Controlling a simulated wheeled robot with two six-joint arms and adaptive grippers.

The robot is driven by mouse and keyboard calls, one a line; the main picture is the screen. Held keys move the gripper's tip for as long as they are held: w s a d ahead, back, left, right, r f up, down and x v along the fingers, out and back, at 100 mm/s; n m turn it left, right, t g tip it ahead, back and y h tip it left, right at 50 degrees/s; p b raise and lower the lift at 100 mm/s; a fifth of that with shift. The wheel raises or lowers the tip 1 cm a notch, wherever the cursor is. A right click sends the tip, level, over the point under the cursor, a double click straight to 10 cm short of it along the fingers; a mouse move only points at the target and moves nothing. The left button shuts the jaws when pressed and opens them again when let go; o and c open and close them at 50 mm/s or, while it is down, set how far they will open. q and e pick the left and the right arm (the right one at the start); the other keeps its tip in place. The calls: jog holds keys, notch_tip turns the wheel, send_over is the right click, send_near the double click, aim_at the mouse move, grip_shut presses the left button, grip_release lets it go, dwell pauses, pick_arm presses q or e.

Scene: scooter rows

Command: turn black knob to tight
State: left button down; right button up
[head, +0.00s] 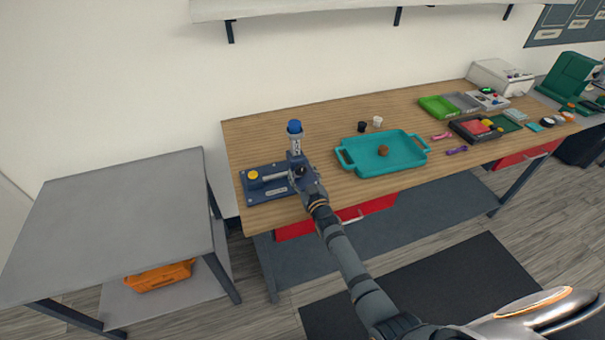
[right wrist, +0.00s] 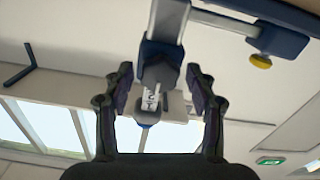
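A blue fixture (head: 262,195) stands at the left end of the wooden table, with a yellow knob (head: 253,174) at its left and an upright post topped by a blue cap (head: 294,127). A small dark round part, which may be the black knob, shows by the post's foot, partly hidden by my right gripper (head: 303,178). In the right wrist view my right gripper (right wrist: 158,98) has its fingers apart on either side of a dark blue clamp part (right wrist: 160,50), with gaps visible. The yellow knob (right wrist: 261,61) shows there at upper right. My left gripper is not in view.
A teal tray (head: 358,171) holding a brown item (head: 383,151) lies right of the fixture. A small black item (head: 362,127) and a white one (head: 377,121) stand behind it. Bins and a green machine (head: 568,76) are farther right. A grey side table (head: 110,220) is at left.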

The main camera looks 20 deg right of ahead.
jog(key=shift+s, duration=0.15)
jog(key=s, duration=1.1)
jog(key=shift+s+d, duration=0.2)
jog(key=shift+s, duration=0.15)
jog(key=s+d+f+g, duration=0.1)
jog(key=s+f+g, duration=0.3)
jog(key=f, duration=0.6)
jog(key=s+d+f+m+g, duration=0.1)
jog(key=s+f+g, duration=0.1)
jog(key=s+f, duration=0.65)
jog(key=s+d+f+g, duration=0.1)
jog(key=s+f+g, duration=0.2)
jog(key=f, duration=0.9)
jog(key=s+d+f+g, duration=0.1)
jog(key=s+f+g, duration=0.1)
jog(key=s+f, duration=0.3)
jog(key=s+d+f+g+h+b, duration=0.1)
jog(key=s+f, duration=0.4)
jog(key=s, duration=0.9)
jog(key=s+d+f+m+g, duration=0.1)
jog(key=s+d+f+g, duration=0.2)
jog(key=s, duration=0.7)
notch_tip(320, 180, down, 2)
jog(key=shift+f+g, duration=0.1)
jog(key=shift+g, duration=0.8)
